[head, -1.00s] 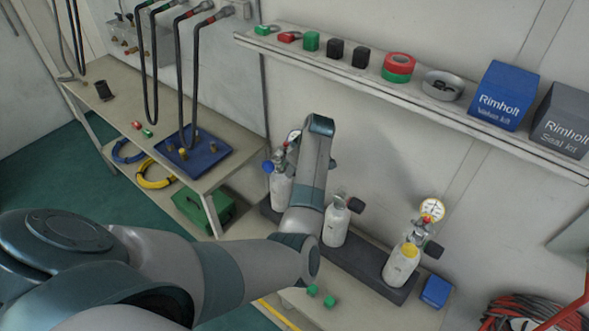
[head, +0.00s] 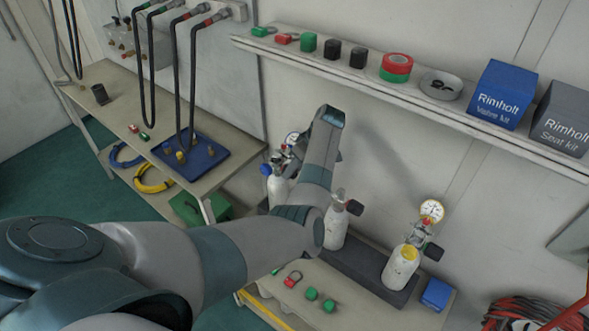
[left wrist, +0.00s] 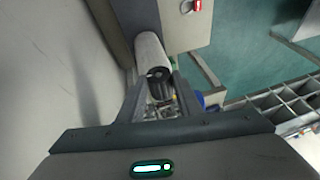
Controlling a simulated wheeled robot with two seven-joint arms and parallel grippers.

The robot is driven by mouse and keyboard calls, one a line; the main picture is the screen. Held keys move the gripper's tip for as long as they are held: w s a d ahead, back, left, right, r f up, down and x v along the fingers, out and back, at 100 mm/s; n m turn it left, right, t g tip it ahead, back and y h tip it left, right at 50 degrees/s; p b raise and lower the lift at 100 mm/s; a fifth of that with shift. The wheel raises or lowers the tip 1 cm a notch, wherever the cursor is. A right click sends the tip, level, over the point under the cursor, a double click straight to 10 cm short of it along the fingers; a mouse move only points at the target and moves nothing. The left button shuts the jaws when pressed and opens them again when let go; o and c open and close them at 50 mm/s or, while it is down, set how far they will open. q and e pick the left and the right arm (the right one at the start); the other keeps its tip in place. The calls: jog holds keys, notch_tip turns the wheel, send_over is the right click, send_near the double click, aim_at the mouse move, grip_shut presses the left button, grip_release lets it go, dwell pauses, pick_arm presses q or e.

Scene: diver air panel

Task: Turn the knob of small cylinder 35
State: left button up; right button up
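Three small white cylinders stand in a dark rack against the wall in the head view: a left one (head: 277,190) with a gauge and blue knob (head: 266,169), a middle one (head: 335,228) with a black knob (head: 355,207), and a right one (head: 401,266) with a gauge and black knob (head: 433,252). No number is readable, so I cannot tell which is 35. My left gripper is mostly hidden behind my arm there. In the left wrist view my left gripper (left wrist: 157,78) has its fingers apart, with a white cylinder's dark end (left wrist: 159,74) between them; contact is unclear.
A red padlock-like piece (head: 293,280) and green blocks (head: 311,293) lie on the low bench, with a blue box (head: 437,292) right of the rack. A wall shelf (head: 420,93) overhangs the cylinders. A side bench (head: 125,110) with hoses stands left.

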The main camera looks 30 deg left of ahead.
pick_arm(q)
jog(key=o, duration=0.4)
jog(key=shift+f, duration=0.1)
jog(key=shift+c, duration=0.2)
jog(key=b+v, duration=0.4)
jog(key=v, duration=0.8)
